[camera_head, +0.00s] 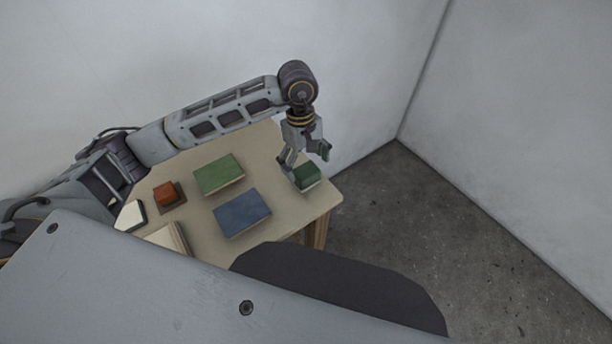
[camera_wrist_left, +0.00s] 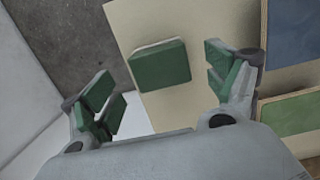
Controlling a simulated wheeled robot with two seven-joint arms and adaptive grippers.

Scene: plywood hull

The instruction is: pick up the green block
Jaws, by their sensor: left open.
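The dark green block (camera_head: 307,177), with a pale lower layer, sits near the right edge of the wooden table (camera_head: 283,146). In the left wrist view the green block (camera_wrist_left: 160,66) lies flat on the pale tabletop, ahead of and between the fingers. My left gripper (camera_head: 306,158) points down just above the block, open and empty. In the left wrist view the spread fingers of the gripper (camera_wrist_left: 163,88) have green pads, and neither appears to touch the block. My right gripper is not in view.
A green book (camera_head: 219,175) and a blue book (camera_head: 242,213) lie left of the block. Farther left are an orange-red block (camera_head: 164,193) on a brown base and a white piece (camera_head: 130,216). Grey walls stand behind and to the right; bare floor (camera_head: 430,215) lies right of the table.

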